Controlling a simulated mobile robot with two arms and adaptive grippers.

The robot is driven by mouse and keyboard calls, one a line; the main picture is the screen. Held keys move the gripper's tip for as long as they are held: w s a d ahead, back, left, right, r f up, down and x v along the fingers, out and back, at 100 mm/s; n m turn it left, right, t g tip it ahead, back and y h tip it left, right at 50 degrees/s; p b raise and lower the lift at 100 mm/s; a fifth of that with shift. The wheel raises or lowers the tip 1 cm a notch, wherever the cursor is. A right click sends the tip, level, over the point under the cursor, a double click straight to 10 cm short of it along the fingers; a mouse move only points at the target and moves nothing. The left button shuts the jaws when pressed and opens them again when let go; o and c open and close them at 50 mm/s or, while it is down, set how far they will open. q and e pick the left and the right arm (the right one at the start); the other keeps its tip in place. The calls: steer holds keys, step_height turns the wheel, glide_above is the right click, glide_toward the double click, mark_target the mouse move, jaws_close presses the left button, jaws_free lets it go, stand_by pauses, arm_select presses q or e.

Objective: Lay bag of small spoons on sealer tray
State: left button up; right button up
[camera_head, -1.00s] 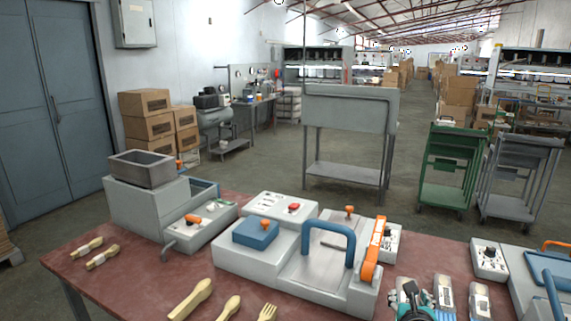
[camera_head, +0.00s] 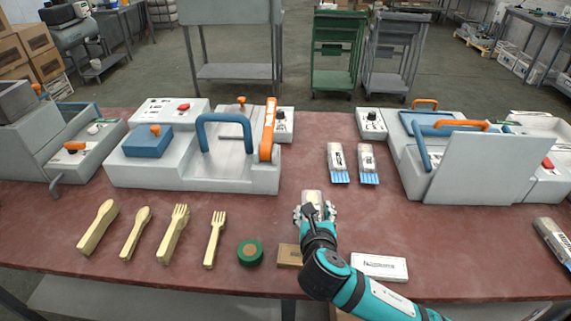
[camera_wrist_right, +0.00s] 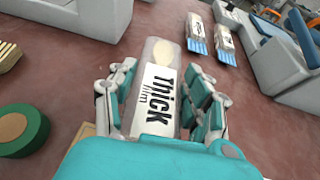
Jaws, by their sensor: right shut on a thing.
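My right gripper (camera_head: 314,212) is shut on a clear bag (camera_wrist_right: 163,55) with a white "Thick film" label. In the wrist view its fingers sit on both sides of the bag, and a pale wooden shape shows inside. A sealer (camera_head: 190,165) with a blue handle stands back left of the gripper. Another machine (camera_head: 450,165) with a blue frame and a grey front plate stands to the right. I cannot tell which holds the named tray. My left gripper is not in view.
Two bags with blue-striped ends (camera_head: 338,163) (camera_head: 368,163) lie beyond the gripper. Wooden spoons and forks (camera_head: 172,232), a green roll (camera_head: 250,252), a small brown block (camera_head: 289,255) and a white box (camera_head: 379,267) lie along the front.

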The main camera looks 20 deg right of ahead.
steer(key=w+d, duration=0.2)
steer(key=w, duration=0.2)
steer(key=w+d+f, duration=0.1)
steer(key=w+d, duration=0.2)
steer(key=w, duration=0.2)
steer(key=w+d+f, duration=0.1)
steer(key=w+d, duration=0.2)
steer(key=w, duration=0.2)
steer(key=shift+w+f, duration=0.15)
steer(key=shift+f, duration=1.75)
steer(key=shift+f, duration=0.15)
steer(key=o, duration=1)
